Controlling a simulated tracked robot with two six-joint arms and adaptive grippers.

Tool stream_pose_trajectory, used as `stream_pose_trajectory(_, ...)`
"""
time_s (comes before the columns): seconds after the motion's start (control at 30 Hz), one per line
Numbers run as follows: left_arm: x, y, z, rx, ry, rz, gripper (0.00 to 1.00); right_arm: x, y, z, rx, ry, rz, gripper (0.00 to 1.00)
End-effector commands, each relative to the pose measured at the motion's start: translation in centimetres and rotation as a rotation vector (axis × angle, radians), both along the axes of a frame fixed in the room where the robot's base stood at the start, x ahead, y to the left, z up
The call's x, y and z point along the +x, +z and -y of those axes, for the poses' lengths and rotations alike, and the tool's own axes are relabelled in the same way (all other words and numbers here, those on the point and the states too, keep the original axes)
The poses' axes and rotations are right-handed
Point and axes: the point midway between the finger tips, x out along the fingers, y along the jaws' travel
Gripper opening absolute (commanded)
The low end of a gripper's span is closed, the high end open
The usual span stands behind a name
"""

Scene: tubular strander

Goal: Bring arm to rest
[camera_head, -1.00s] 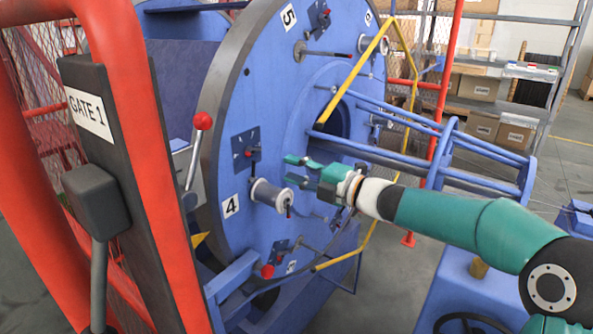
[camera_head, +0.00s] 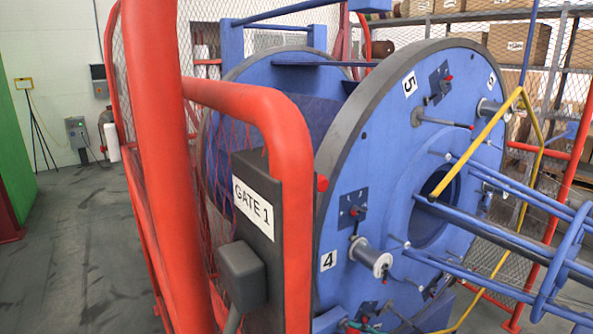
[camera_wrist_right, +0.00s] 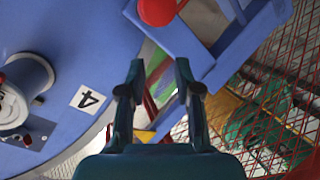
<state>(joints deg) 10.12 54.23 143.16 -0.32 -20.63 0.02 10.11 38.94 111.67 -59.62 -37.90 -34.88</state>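My right gripper (camera_wrist_right: 160,80) shows in the right wrist view with its two dark teal fingers apart and nothing between them. A blue disc face (camera_wrist_right: 60,40) with the label 4 (camera_wrist_right: 87,98) lies to the left of the fingers. A white spool (camera_wrist_right: 25,88) is at the far left, clear of the gripper. A red ball knob (camera_wrist_right: 157,11) is above the fingertips. In the head view, a small greenish tip at the bottom edge may be part of my right gripper, too little to tell. My left gripper is in neither view.
The red Gate 1 frame (camera_head: 285,130) with its dark latch box (camera_head: 242,275) stands in the foreground. Behind it is the blue strander disc (camera_head: 385,130) with spools and a yellow bar (camera_head: 480,145). Open floor (camera_head: 75,250) lies at left.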

Motion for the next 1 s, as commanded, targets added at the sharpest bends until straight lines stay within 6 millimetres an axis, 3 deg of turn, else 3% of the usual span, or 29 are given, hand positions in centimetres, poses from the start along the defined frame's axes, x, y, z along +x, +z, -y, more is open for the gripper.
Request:
stream_pose_trajectory(0.03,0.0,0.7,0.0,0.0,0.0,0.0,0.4,-2.2,-3.4,-1.0,0.064,-0.05,-0.149,0.33)
stream_pose_trajectory(0.1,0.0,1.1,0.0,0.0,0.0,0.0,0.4,-5.4,-7.8,-1.8,0.141,-0.14,-0.347,0.33)
stream_pose_trajectory(0.17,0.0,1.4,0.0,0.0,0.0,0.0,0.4,-8.5,-11.1,-2.3,0.2,-0.227,-0.517,0.33)
stream_pose_trajectory(0.3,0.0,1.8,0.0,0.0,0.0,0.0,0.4,-17.1,-17.3,-3.1,0.303,-0.468,-0.907,0.33)
stream_pose_trajectory(0.4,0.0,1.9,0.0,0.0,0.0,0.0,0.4,-23.3,-19.9,-3.1,0.348,-0.663,-1.147,0.33)
stream_pose_trajectory(0.53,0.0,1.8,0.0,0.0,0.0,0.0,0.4,-29.5,-21.2,-2.5,0.398,-0.931,-1.377,0.33)
stream_pose_trajectory(0.63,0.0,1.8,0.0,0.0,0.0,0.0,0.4,-31.7,-21.4,-2.0,0.443,-1.104,-1.472,0.33)
stream_pose_trajectory(1.0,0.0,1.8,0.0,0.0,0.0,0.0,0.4,-31.8,-21.4,-1.9,0.484,-1.177,-1.502,0.33)
